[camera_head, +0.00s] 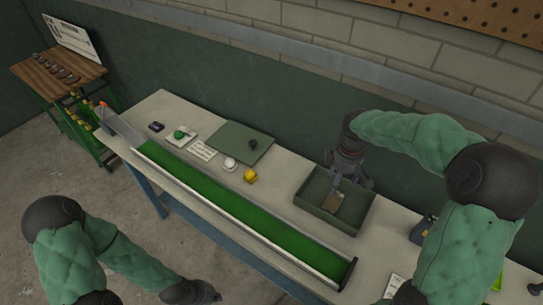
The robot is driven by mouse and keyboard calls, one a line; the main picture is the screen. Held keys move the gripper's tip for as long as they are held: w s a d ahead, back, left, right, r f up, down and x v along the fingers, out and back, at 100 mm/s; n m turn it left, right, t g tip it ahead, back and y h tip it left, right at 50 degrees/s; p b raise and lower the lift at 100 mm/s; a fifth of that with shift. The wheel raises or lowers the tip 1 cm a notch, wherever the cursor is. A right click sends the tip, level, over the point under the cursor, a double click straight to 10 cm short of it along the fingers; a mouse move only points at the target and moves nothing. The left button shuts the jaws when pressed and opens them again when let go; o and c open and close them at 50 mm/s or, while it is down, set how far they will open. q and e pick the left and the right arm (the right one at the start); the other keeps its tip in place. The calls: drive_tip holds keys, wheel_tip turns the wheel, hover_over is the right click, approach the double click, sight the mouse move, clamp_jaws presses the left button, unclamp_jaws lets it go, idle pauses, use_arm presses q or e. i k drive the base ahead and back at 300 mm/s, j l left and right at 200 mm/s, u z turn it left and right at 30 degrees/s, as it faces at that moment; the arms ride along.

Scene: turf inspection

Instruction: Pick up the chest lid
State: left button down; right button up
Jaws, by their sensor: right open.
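A flat dark green panel (228,139), which looks like the chest lid, lies on the table, with a dark round knob (252,143) near its right side. An open dark green chest (308,194) stands further right on the table. My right gripper (346,187) points down over the chest, open, with its fingers close above a small brown block (332,204) inside it. I cannot tell whether they touch the block. My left gripper (205,293) is low at the bottom edge, away from the table top, and its jaws are unclear.
A long green turf channel (225,205) with metal rails runs along the table's front. A wooden-topped stand (57,72) is at the far left. The wall is close behind.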

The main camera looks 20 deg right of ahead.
sight(245, 145)
drive_tip(key=i+j+u, duration=0.4)
drive_tip(key=i+j, duration=0.2)
drive_tip(key=i, duration=0.15)
